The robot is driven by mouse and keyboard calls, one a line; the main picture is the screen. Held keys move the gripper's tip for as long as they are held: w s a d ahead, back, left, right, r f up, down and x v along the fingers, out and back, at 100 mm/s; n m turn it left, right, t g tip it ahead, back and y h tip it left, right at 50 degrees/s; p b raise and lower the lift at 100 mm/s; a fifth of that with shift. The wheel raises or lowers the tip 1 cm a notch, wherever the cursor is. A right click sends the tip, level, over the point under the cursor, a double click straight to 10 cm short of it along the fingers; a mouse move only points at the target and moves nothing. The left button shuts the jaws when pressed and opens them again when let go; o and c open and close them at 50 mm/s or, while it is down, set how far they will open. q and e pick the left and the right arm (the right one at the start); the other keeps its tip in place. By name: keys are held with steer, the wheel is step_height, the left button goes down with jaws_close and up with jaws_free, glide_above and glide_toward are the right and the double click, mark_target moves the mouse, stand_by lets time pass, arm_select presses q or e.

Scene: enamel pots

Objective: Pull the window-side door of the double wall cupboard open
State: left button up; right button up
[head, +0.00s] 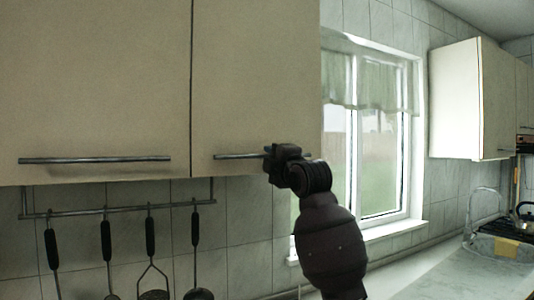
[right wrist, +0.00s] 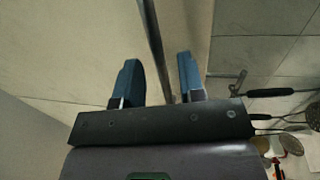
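The double wall cupboard fills the upper left of the head view. Its window-side door (head: 255,75) is the right one and looks shut, level with the other door (head: 95,75). A grey bar handle (head: 235,156) runs along its lower edge. My right gripper (head: 270,157) is at the right end of this handle. In the right wrist view my right gripper (right wrist: 158,72) is open, with the handle bar (right wrist: 152,40) running between its two blue fingers and gaps showing on both sides. My left gripper is not in view.
A rail (head: 120,209) with several hanging utensils is under the cupboard. A window (head: 375,140) is to the right of the door. A second wall cupboard (head: 456,100) hangs beyond it. The worktop (head: 430,284) with a sink and tap is at the lower right.

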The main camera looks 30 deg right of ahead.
steer(key=shift+w+r+p, duration=0.25)
steer(key=shift+w+p, duration=0.05)
steer(key=shift+w, duration=0.95)
jaws_close()
